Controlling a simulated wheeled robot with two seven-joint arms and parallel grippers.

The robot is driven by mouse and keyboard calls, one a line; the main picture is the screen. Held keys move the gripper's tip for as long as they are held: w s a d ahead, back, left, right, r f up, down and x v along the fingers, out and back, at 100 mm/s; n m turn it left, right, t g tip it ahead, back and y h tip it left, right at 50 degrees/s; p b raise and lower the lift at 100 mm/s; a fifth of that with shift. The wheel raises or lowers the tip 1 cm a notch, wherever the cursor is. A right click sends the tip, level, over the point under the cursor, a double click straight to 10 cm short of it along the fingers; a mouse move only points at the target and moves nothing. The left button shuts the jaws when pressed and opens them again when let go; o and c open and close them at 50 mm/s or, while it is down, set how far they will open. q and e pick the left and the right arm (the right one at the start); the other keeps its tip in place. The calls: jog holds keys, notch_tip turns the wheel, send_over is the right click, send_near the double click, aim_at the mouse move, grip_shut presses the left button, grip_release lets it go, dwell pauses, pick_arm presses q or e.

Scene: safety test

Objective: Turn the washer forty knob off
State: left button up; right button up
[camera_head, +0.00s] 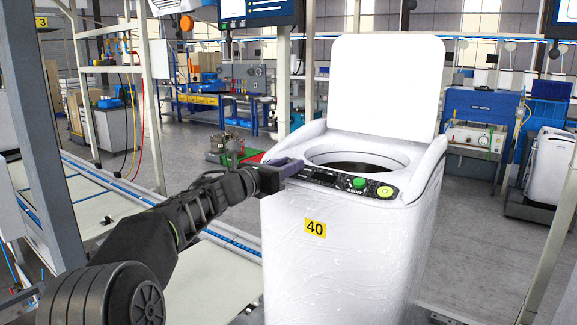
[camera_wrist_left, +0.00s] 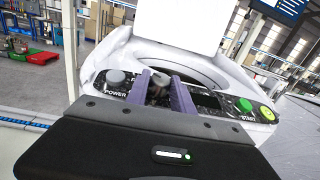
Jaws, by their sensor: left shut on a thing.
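The white top-loading washer (camera_head: 340,250) stands with its lid (camera_head: 385,85) raised and a yellow label reading 40 on its front. Its dark control panel (camera_head: 345,181) runs along the front top edge, with a green START button (camera_head: 359,183) and a yellow-green round button (camera_head: 385,191) at the right. My left gripper (camera_head: 288,166) is at the panel's left end. In the left wrist view, its purple fingers (camera_wrist_left: 163,90) are shut on a grey knob (camera_wrist_left: 159,79), partly hidden between them. Another grey knob (camera_wrist_left: 116,76), by the POWER label, stands free to their left. My right gripper is out of view.
A metal post (camera_head: 283,75) stands behind the washer's left side, and a monitor (camera_head: 257,10) hangs above. A blue and white machine (camera_head: 475,125) stands at the back right. A conveyor frame (camera_head: 215,270) runs along the left. Grey floor lies open behind.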

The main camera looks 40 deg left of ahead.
pick_arm(q)
grip_shut()
